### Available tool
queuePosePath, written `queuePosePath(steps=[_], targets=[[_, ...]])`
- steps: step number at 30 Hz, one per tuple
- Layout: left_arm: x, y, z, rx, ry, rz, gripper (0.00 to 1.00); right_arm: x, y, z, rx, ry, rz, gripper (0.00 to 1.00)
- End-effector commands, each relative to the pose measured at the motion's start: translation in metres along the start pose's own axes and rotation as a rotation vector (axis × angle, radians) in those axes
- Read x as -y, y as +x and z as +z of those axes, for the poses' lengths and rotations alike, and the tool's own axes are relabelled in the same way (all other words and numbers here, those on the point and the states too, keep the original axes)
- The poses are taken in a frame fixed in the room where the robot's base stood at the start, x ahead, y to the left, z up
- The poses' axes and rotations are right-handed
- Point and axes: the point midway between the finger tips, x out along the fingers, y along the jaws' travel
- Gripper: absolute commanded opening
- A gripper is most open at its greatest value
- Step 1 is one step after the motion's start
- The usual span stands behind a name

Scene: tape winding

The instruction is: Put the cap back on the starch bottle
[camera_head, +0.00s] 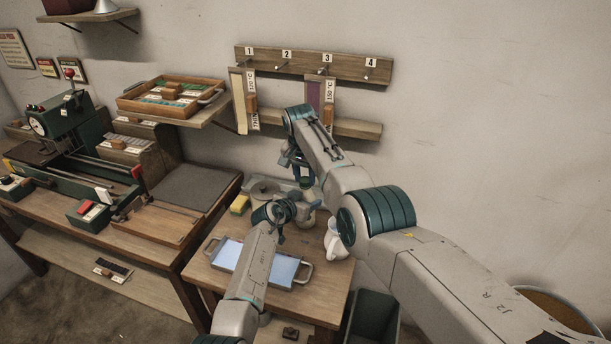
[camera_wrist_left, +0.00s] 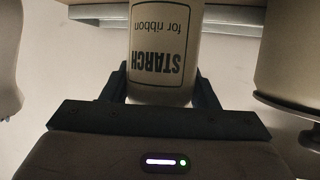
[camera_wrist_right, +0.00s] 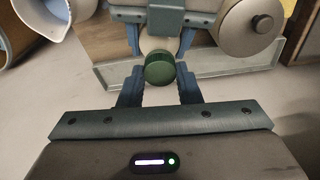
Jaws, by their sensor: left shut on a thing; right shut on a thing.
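The starch bottle (camera_wrist_left: 165,55) is pale, with a black-framed "STARCH for ribbon" label that appears upside down in the left wrist view. My left gripper (camera_wrist_left: 160,88) is shut on its body. In the head view the bottle is mostly hidden by my arms. A dark green cap (camera_wrist_right: 159,68) sits between the fingers of my right gripper (camera_wrist_right: 159,86), which is shut on it. Behind the cap, the pale bottle top (camera_wrist_right: 160,44) shows between my left gripper's fingers. I cannot tell whether cap and bottle touch. In the head view my right gripper (camera_head: 305,181) is just above my left gripper (camera_head: 285,211).
A metal tray (camera_head: 212,258) with a pale blue inside lies on the small table (camera_head: 328,298). A white pitcher (camera_head: 338,242) stands close to the right, a yellow sponge (camera_head: 239,204) to the left. A round lidded pot (camera_head: 264,189) stands behind.

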Motion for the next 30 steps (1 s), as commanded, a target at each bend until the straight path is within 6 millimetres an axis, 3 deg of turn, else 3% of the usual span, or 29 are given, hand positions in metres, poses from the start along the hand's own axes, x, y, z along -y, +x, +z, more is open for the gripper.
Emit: queuePosePath(steps=[6, 17, 18, 21, 30], targets=[[-0.0005, 0.0001, 0.0005, 0.001, 0.0, 0.001, 0.0, 0.0003, -0.0017, -0.0002, -0.003, 0.218, 0.032, 0.1], [0.0003, 0.0, 0.001, 0.002, 0.0, 0.0, 0.0, -0.0002, -0.0008, 0.001, -0.001, 0.251, 0.038, 0.1], [0.0004, 0.0, 0.001, 0.002, 0.0, 0.0, 0.0, -0.0002, -0.0008, 0.0011, -0.001, 0.25, 0.038, 0.36], [0.0003, 0.0, 0.001, 0.002, 0.0, 0.0, 0.0, -0.0002, -0.0007, 0.001, -0.001, 0.25, 0.037, 0.52], [-0.0002, 0.0, 0.0007, 0.001, 0.0, 0.0, 0.0, 0.0001, -0.0033, -0.0001, -0.003, 0.25, 0.035, 0.52]])
